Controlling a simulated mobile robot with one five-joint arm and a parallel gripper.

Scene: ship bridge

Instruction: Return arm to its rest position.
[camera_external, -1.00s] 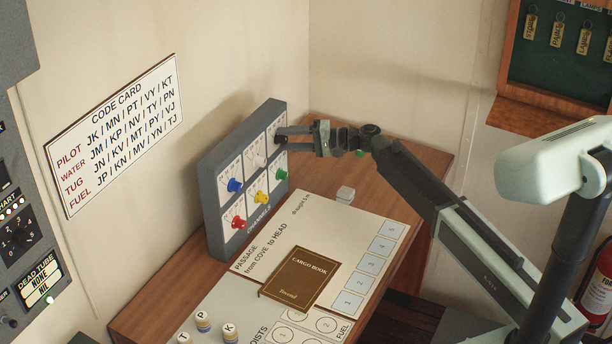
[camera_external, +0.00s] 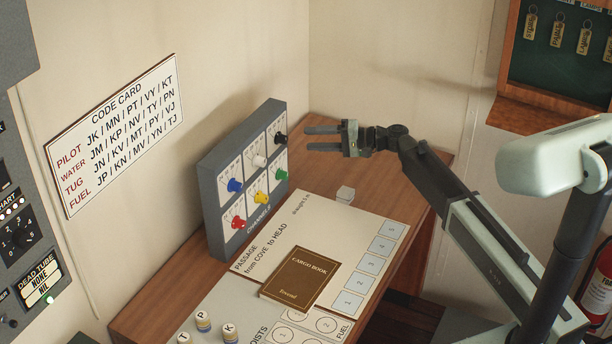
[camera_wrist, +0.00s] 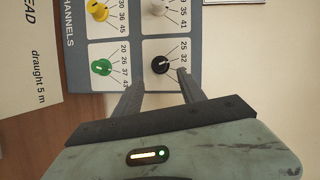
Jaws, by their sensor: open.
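My gripper (camera_external: 308,139) is open and empty, held above the wooden desk just to the right of the grey channels panel (camera_external: 212,187). Its two fingers point at the panel, apart from the black knob (camera_external: 280,139). In the wrist view the black knob (camera_wrist: 160,64) lies ahead of and between the two fingertips (camera_wrist: 160,85), with a green knob (camera_wrist: 101,67) beside it. The panel also carries blue, white, yellow and red knobs. My arm reaches in from the right.
A brown cargo book (camera_external: 300,278) lies on the passage sheet (camera_external: 268,230). Several lettered pegs stand at the front. A key cabinet (camera_external: 560,60) hangs at the upper right. The air above the desk is clear.

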